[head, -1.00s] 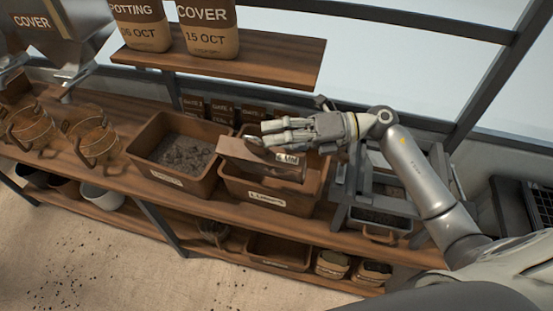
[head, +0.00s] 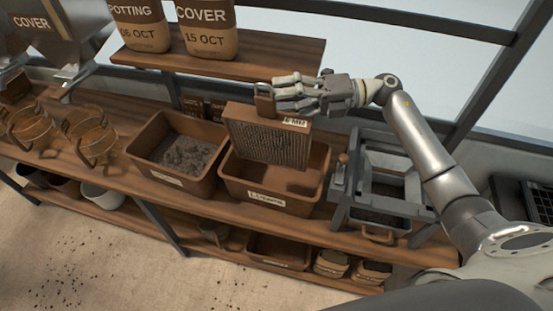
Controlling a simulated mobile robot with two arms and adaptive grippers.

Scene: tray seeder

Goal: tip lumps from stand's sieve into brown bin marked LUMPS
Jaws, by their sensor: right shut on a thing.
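My right gripper (head: 292,92) is shut on the sieve (head: 270,140), a brown wooden frame with a dark mesh and a label that seems to read 6 MM. The sieve is tilted steeply, its mesh side facing me, over the back of the brown bin marked LUMPS (head: 312,205). Part of the bin's floor shows and looks brown, with a darker patch; the sieve hides the rest. I cannot see lumps on the sieve. The grey stand (head: 385,160) is to the right of the bin, with its top frame empty. My left gripper is not in view.
A second brown bin (head: 140,170) with dark grey soil stands just left of the LUMPS bin. A shelf (head: 270,58) with two COVER and POTTING sacks is above and behind.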

